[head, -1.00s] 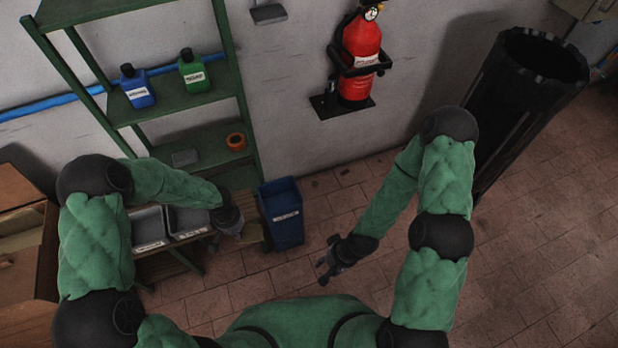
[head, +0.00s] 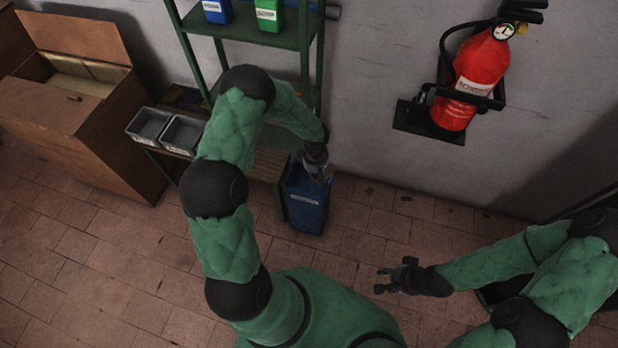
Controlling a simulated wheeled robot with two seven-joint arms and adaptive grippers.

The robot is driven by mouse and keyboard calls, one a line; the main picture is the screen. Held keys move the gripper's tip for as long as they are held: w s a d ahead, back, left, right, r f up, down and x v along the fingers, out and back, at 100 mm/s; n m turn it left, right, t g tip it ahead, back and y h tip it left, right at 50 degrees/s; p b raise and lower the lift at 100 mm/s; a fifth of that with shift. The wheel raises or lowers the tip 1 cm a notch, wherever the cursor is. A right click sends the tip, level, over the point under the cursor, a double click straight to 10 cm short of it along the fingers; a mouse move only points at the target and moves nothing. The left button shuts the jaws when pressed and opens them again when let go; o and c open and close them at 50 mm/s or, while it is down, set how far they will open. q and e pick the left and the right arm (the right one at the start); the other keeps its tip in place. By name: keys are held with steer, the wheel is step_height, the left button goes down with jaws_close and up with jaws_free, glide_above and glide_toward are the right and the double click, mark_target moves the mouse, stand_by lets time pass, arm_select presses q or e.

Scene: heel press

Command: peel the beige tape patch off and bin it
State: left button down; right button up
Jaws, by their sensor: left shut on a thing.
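My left gripper (head: 320,176) is over the mouth of the blue bin (head: 308,207), pointing down. It is shut on the beige tape patch (head: 328,173), of which only a small brownish-beige bit shows at the fingers. The blue bin stands upright on the floor beside the wooden bench, with a pale label on its front. My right gripper (head: 381,281) is open and empty, over bare floor to the right of the bin.
Two grey trays (head: 150,125) sit at the bench's left end, beside an open wooden crate (head: 75,90). A green shelf (head: 240,30) with blue and green bottles stands behind. A red fire extinguisher (head: 475,80) hangs on the wall. The floor in front is clear.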

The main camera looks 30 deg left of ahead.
arm_select(q)
steer(key=shift+w+a+f+n+b, duration=0.25)
steer(key=shift+a+f+n+b, duration=1)
steer(key=shift+f, duration=1.9)
steer(key=shift+w+a+f+n+b, duration=0.25)
steer(key=shift+f+n+b, duration=0.5)
steer(key=shift+f+b, duration=1.8)
steer(key=shift+w+a+f+n+b, duration=0.3)
steer(key=shift+a+f+n+b, duration=0.55)
steer(key=shift+f, duration=2.95)
steer(key=shift+d, duration=0.15)
steer(key=c, duration=1.2)
jaws_free()
steer(key=shift+s+f, duration=0.1)
